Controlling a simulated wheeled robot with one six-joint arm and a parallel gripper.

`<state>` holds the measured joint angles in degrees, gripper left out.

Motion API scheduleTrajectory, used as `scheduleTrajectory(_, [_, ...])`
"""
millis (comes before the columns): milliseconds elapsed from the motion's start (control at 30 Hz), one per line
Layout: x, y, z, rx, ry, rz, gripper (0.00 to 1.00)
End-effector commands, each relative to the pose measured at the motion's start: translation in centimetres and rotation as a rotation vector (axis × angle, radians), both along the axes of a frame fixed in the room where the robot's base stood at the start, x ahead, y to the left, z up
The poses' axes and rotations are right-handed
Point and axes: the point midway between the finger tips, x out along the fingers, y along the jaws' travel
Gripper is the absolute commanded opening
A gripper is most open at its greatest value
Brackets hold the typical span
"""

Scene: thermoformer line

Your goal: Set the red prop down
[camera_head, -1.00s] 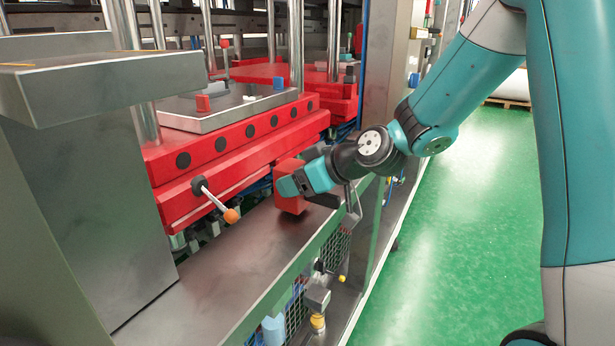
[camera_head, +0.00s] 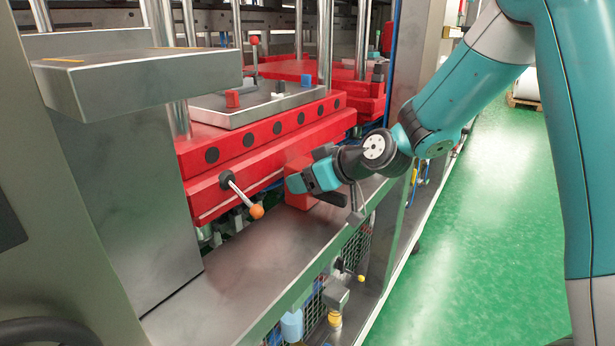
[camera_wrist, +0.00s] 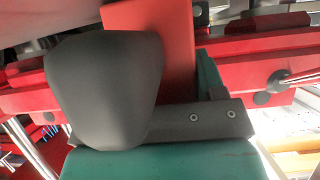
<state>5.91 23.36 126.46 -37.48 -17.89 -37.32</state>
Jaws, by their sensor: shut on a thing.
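The red prop (camera_head: 299,199) is a plain red block held at the front of the red press platen, over the metal ledge (camera_head: 240,262). My gripper (camera_head: 308,181) is shut on it, with a teal-and-dark finger across its near side. In the wrist view the red prop (camera_wrist: 160,45) stands up behind a large dark finger pad (camera_wrist: 105,90), which hides part of it. I cannot tell whether the prop's lower end touches the ledge.
A lever with an orange knob (camera_head: 257,211) sticks out from the red platen (camera_head: 235,160), just left of the prop. The ledge's near left part is bare. A grey metal housing (camera_head: 125,190) stands at left. The green floor (camera_head: 480,250) is clear at right.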

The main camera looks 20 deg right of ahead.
Motion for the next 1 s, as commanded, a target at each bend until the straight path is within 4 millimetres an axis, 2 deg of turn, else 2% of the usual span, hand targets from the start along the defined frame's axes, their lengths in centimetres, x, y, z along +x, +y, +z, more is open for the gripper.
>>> scheduleTrajectory(67, [0.1,0.0,0.2,0.001,-0.004,0.000,0.03])
scheduleTrajectory(100, [0.1,0.0,0.2,0.001,-0.004,0.000,0.66])
scheduleTrajectory(200, [0.0,0.0,0.2,0.001,-0.004,0.000,0.89])
scheduleTrajectory(233, [0.0,0.0,0.2,0.001,-0.003,0.000,0.93])
scheduleTrajectory(500, [-0.1,-0.1,-0.1,-0.001,0.003,0.000,0.93])
scheduleTrajectory(667, [-1.0,-0.8,0.7,-0.001,-0.001,-0.003,0.93])
scheduleTrajectory(1000, [-6.7,-5.0,4.9,0.000,-0.005,-0.007,0.93])
